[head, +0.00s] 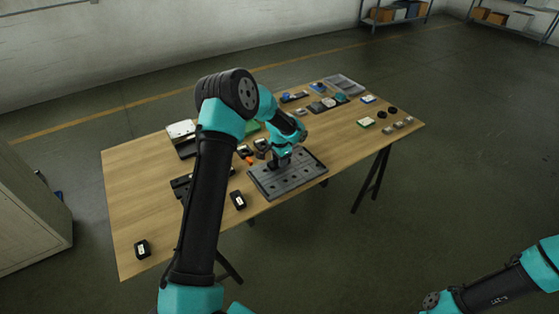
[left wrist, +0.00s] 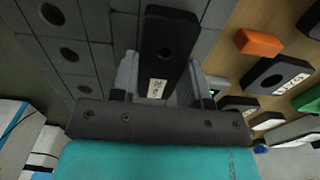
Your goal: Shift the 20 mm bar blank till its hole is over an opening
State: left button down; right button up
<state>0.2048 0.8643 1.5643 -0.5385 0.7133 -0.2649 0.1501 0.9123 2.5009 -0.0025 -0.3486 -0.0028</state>
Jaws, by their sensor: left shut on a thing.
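The 20 mm bar blank is a dark flat bar (left wrist: 172,32) with one round hole and a white label whose writing is hard to read. It lies over the grey plate (head: 304,183), which has rows of round openings; the plate also shows in the left wrist view (left wrist: 95,22). My left gripper (head: 279,164) is over the plate, and its fingers (left wrist: 157,80) are shut on the bar near its labelled end. The bar's hole looks dark, and I cannot tell whether an opening is under it. My right gripper is out of view.
An orange block (left wrist: 259,43) and a dark labelled block (left wrist: 277,75) lie on the wooden table (head: 135,185) beside the plate. A black block (head: 238,200) stands near the plate's left side. Small parts and a grey tray (head: 344,84) are at the far end. The table's front left is mostly clear.

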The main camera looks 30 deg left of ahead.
pick_arm(q)
jog(key=shift+w+d, duration=0.35)
jog(key=shift+w, duration=0.25)
jog(key=c, duration=0.5)
grip_release()
notch_tip(320, 180, up, 17)
jog(key=shift+r, duration=0.2)
dwell(0.4)
